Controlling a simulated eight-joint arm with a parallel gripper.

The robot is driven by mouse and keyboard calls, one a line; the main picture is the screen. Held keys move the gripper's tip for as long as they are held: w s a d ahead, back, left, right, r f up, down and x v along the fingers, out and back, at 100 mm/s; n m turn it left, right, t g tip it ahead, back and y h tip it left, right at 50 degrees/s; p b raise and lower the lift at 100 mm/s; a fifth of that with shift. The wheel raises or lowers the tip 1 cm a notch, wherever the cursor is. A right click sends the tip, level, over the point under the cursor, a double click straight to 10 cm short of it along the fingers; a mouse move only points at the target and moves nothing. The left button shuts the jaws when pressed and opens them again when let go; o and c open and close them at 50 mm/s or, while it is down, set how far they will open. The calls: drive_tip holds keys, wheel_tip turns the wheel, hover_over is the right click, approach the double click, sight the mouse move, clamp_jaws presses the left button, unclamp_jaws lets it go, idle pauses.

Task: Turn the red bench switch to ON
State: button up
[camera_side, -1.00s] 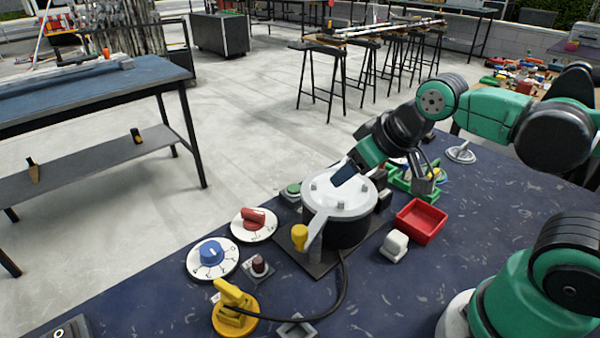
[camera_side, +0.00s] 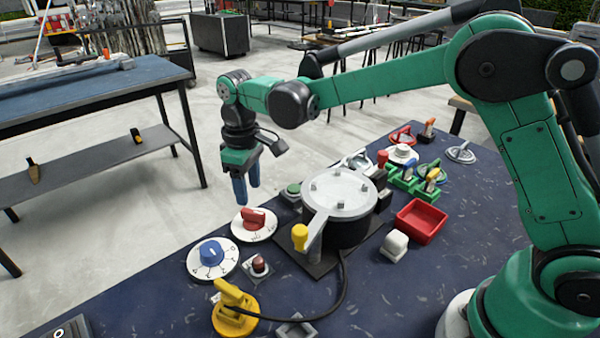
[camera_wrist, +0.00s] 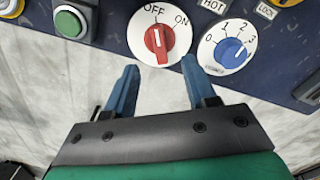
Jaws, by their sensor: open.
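The red bench switch (camera_side: 254,217) is a red knob on a round white dial (camera_side: 268,230) at the table's far left edge. In the wrist view the red knob (camera_wrist: 160,45) has its white mark pointing up toward the word OFF; ON is printed up and to the right. My gripper (camera_side: 247,194) is open and empty, pointing down with two blue fingers, just above and behind the dial in the side view. In the wrist view my gripper (camera_wrist: 159,66) has its fingertips below and either side of the knob, apart from it.
A blue numbered knob (camera_side: 211,252) stands beside the red switch. A green button (camera_side: 292,190) is on the other side. A grey-topped drum with a yellow-handled lever (camera_side: 301,236) stands close by. A red tray (camera_side: 420,221) lies to the right. Open floor lies beyond the table edge.

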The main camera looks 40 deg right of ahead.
sight(252, 211)
drive_tip(key=shift+f, duration=2.7)
clamp_jaws()
